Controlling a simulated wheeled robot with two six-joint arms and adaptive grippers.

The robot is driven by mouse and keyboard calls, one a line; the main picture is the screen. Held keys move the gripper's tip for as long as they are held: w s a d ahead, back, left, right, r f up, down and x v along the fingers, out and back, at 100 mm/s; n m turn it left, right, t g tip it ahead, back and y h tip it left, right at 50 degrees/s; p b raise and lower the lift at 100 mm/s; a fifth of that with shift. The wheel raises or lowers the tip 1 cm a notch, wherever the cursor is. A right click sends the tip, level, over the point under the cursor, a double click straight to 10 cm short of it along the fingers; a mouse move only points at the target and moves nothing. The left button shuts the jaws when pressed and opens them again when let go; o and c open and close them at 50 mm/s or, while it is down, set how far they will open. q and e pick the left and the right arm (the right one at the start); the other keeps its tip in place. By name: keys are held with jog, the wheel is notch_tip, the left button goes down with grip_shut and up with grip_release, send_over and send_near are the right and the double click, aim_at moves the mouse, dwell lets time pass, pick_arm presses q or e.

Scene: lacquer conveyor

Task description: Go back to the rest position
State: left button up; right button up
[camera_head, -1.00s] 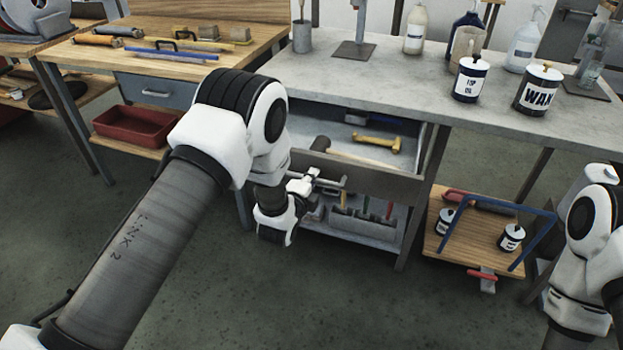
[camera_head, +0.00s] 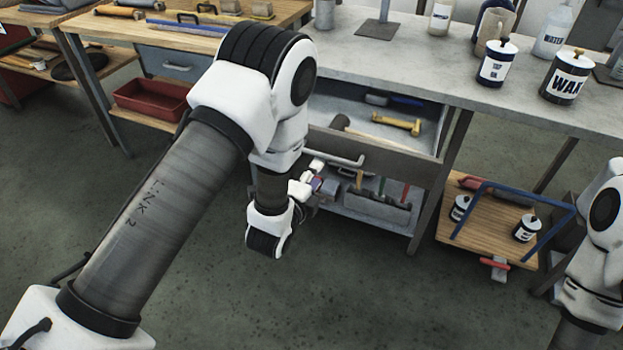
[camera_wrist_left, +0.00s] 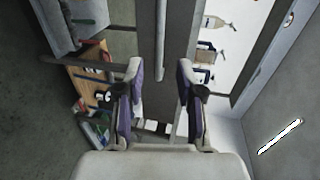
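My left arm reaches in from the left in the head view. Its gripper (camera_head: 315,180) is just in front of the grey drawer front (camera_head: 405,174), near the left end of the metal handle (camera_head: 345,160), and is partly hidden by its own wrist. In the left wrist view the two fingers of the left gripper (camera_wrist_left: 160,100) stand apart with nothing held between them. The drawer is open, with a yellow-headed hammer (camera_head: 398,123) inside. My right arm shows at the right edge of the head view; its gripper is out of frame.
A grey workbench (camera_head: 430,62) carries a WAX can (camera_head: 565,84), a smaller can (camera_head: 496,66) and bottles. A low wooden cart (camera_head: 478,236) with a blue handle stands at the right. A red bin (camera_head: 150,102) sits at the left. The front floor is clear.

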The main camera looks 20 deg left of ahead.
pick_arm(q)
jog(key=shift+s+r, duration=0.15)
jog(key=shift+s, duration=0.7)
jog(key=s+a+f+n+g+p, duration=0.1)
jog(key=s+f+n+g, duration=0.4)
jog(key=s, duration=0.5)
jog(key=s+a+f+n+g+p, duration=0.1)
jog(key=s+f+n+g+p, duration=0.2)
jog(key=s+n, duration=0.4)
jog(key=s+a+f+n+g+p, duration=0.2)
jog(key=s+f+n+g, duration=0.4)
jog(key=s, duration=0.8)
jog(key=shift+s+f+n+g+y+p, duration=0.3)
jog(key=shift+n+g+p, duration=0.25)
jog(key=shift+g, duration=0.35)
